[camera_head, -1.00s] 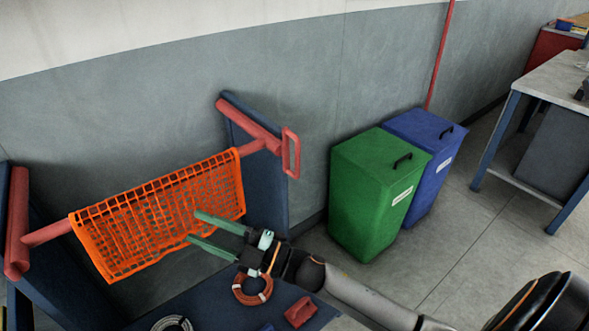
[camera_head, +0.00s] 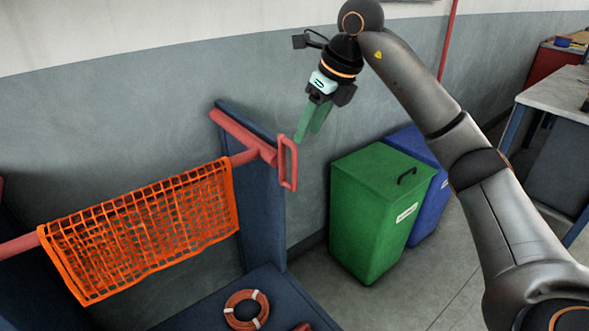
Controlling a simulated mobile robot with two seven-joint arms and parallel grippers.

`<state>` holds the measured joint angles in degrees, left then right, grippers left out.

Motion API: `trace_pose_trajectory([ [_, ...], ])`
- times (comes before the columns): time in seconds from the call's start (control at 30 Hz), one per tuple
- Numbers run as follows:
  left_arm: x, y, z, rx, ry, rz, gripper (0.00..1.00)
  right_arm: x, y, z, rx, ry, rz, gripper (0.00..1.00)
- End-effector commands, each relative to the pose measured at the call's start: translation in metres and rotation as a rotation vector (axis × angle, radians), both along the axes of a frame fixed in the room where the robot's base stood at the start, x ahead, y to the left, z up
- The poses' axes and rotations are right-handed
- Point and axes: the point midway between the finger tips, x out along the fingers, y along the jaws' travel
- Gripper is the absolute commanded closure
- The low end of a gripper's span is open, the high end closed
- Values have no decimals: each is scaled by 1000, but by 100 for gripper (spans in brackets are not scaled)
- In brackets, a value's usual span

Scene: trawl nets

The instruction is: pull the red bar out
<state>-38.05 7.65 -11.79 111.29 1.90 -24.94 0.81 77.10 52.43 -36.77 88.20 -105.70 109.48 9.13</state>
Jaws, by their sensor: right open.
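The red bar (camera_head: 243,157) runs across the blue stand, and an orange net (camera_head: 145,225) hangs over it. At its right end is a red loop handle (camera_head: 288,163), just outside the right post. My right gripper (camera_head: 306,138) points down, with its green fingers beside and slightly above right of the handle. Its fingers are apart and hold nothing. I cannot tell whether they touch the handle. My left gripper is not in view.
The blue stand (camera_head: 258,215) has a shelf below with an orange coil (camera_head: 246,310). A green bin (camera_head: 375,215) and a blue bin (camera_head: 432,205) stand to the right by the grey wall. A workbench (camera_head: 560,90) is at the far right.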

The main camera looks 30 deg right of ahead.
Motion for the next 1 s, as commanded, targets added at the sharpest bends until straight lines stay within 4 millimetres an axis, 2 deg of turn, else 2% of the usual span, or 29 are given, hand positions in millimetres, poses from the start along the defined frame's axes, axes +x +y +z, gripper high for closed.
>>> trace_pose_trajectory([
  [0.17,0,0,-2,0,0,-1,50,3,-5,-11,-19,6,-17,53],
  [0.63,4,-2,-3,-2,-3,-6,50,35,6,-93,-16,5,-12,53],
  [0.8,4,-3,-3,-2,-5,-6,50,42,8,-108,-15,3,-13,53],
  [1.0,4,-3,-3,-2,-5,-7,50,44,8,-112,-16,1,-14,53],
])
